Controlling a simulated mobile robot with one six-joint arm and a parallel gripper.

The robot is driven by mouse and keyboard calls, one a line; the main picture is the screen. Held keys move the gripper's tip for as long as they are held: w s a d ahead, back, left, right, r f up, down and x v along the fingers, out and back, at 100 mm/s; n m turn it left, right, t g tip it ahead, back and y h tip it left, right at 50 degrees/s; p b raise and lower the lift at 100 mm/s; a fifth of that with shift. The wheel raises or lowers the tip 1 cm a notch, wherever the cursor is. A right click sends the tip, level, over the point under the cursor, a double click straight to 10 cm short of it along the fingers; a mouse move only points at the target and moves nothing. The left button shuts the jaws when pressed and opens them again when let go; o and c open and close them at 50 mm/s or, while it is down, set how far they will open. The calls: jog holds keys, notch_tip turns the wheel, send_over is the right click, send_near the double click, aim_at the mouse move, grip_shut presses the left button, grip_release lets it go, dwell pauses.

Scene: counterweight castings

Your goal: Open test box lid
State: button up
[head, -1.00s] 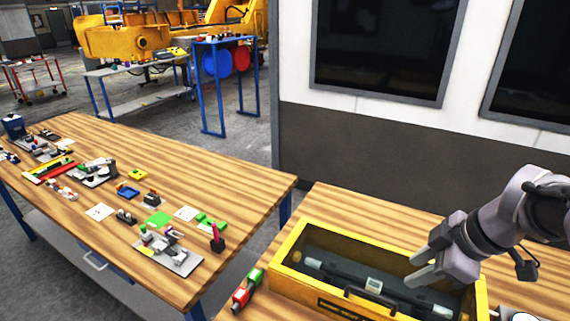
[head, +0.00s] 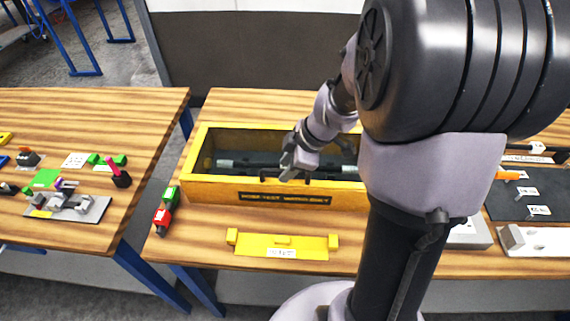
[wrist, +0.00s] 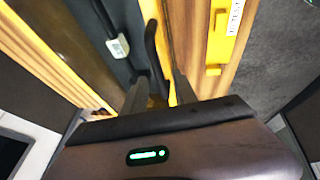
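The test box (head: 285,197) is a long yellow box with a label on its front wall, on the right-hand table. A dark surface (head: 235,170) lies inside its rim; I cannot tell how much of it is lid. A black bar handle (wrist: 155,48) runs along the front edge of this surface, and it also shows in the head view. My gripper (head: 292,168) is over the box near the handle. In the wrist view my gripper (wrist: 160,92) has its fingers apart, with the handle's near end between or just beyond them. I cannot tell whether they touch it.
A yellow labelled plate (head: 283,243) lies on the table in front of the box. Red and green blocks (head: 166,208) stand at its left. A grey block and trays (head: 525,200) are at the right. A second table (head: 70,235) holds small parts.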

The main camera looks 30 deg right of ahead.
grip_shut()
dwell(1.4)
